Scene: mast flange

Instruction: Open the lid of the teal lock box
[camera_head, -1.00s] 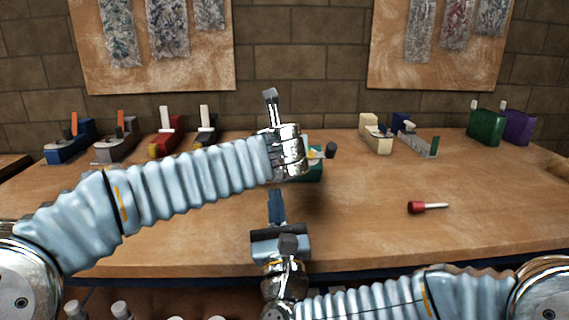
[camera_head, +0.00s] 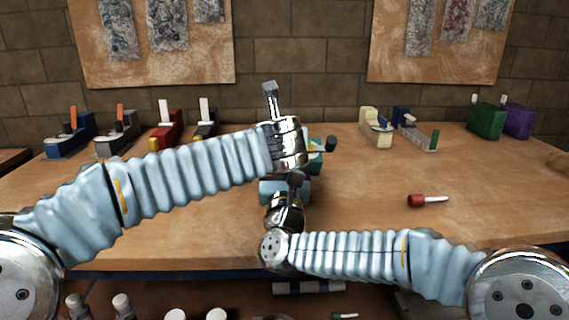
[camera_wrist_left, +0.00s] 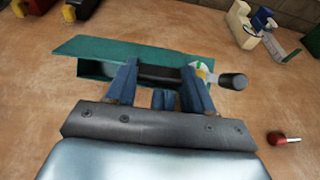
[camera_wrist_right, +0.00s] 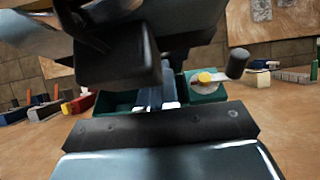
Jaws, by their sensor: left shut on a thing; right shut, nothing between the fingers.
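The teal lock box (camera_wrist_left: 130,48) lies on the workbench under my left gripper. In the head view only its right end (camera_head: 316,158) shows beside my left wrist. A white disc with a yellow centre (camera_wrist_left: 201,72) and a dark knob (camera_wrist_left: 232,81) sit at its right end. My left gripper (camera_wrist_left: 160,70) straddles the box from above, its fingers apart and clamped on it; a dark part shows between them. My right gripper (camera_wrist_right: 158,93) is shut and empty, its blue fingers low against the box's front, between the left fingers. A dark gap shows under the teal top; how far the lid is raised is unclear.
A red-headed tool (camera_head: 425,200) lies on the bench to the right. Coloured clamp-like pieces stand along the back left, a cream one (camera_head: 375,128) back right, green (camera_head: 486,121) and purple (camera_head: 517,121) blocks far right.

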